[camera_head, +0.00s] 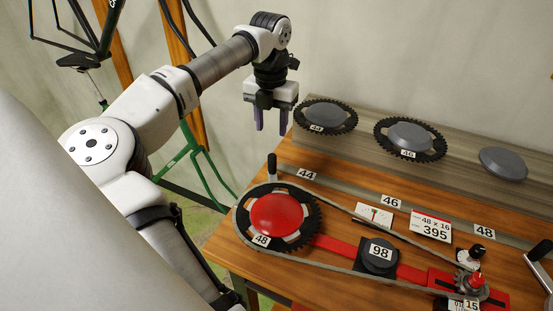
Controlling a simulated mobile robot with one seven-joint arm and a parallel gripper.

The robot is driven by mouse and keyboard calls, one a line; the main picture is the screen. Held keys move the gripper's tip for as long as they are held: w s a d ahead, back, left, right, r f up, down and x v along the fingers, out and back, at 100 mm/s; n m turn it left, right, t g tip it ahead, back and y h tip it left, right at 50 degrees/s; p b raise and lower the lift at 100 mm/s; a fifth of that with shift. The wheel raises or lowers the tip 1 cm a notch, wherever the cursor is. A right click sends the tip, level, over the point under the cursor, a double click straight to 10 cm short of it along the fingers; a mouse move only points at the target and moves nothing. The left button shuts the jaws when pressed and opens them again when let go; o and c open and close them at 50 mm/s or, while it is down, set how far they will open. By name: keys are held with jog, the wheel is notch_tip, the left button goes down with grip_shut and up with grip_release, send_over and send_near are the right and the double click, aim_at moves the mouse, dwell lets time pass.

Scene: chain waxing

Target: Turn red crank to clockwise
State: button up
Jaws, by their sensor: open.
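The red crank (278,213) is a red hub on a dark toothed chainring labelled 48, at the left of the bench. A black upright handle (272,167) stands at its far edge. A chain (364,218) loops around the chainring and runs right to a small sprocket (470,282). My gripper (271,119) hangs above and behind the handle, apart from it. Its two fingers point down, open, with nothing between them.
Loose chainrings (325,116) and (410,137) lie on a raised back shelf, with a grey disc (503,163) beside them. A round part labelled 98 (379,256) sits inside the chain loop. A sign reading 395 (431,229) lies behind the chain. A bike frame (84,40) stands behind my arm.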

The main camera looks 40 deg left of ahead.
aim_at(272, 155)
notch_tip(272, 155, down, 13)
jog(key=b, duration=0.7)
jog(key=shift+w+b, duration=0.1)
jog(key=shift+b, duration=0.2)
grip_shut()
